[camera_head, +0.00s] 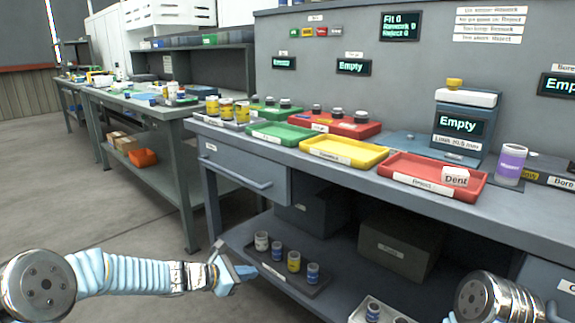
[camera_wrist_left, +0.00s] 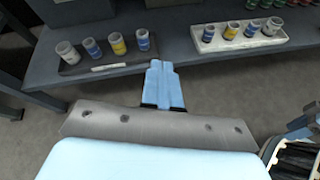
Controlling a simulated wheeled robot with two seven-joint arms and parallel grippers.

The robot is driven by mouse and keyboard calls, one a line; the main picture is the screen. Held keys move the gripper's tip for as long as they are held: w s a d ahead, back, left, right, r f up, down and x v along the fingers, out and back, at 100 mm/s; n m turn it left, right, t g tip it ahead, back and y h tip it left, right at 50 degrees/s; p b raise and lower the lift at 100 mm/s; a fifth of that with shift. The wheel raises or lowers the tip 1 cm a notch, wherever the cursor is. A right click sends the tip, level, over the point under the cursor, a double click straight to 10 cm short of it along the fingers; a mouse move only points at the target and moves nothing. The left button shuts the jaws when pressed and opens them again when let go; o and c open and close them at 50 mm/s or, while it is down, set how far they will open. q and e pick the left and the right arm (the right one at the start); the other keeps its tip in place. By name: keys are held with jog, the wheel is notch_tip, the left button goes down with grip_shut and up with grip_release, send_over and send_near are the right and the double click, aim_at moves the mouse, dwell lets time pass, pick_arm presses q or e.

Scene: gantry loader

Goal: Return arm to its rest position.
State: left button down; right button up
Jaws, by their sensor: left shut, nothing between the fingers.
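My left arm (camera_head: 130,273) reaches in from the left, low in the head view, in front of the workbench. Its gripper (camera_head: 240,272) is shut and empty, in open air in front of the bench's lower shelf. In the left wrist view the two light blue fingers (camera_wrist_left: 163,85) lie together with nothing between them, pointing toward the shelf edge. Part of my right arm (camera_head: 492,300) shows at the bottom right of the head view.
The lower shelf holds a dark tray (camera_head: 262,262) of several small jars and a pale tray (camera_wrist_left: 211,46) with more. On the bench top stand a green tray (camera_head: 280,134), a yellow tray (camera_head: 344,151) and a red tray (camera_head: 432,178) with a "Dent" block (camera_head: 455,176). Floor (camera_head: 90,215) at left is clear.

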pick_arm(q)
jog(key=s+d+f+m+g+y, duration=0.15)
jog(key=s+f+m+g, duration=0.3)
jog(key=s+f, duration=0.65)
jog(key=s+f+m+g+y, duration=0.1)
jog(key=s+f+m+y, duration=0.1)
jog(key=s+f+m, duration=0.6)
jog(key=s+f+m+g+y, duration=0.2)
jog(key=s+f+m, duration=0.7)
jog(key=s, duration=0.4)
jog(key=shift+s+d+f, duration=0.15)
jog(key=shift+s, duration=0.25)
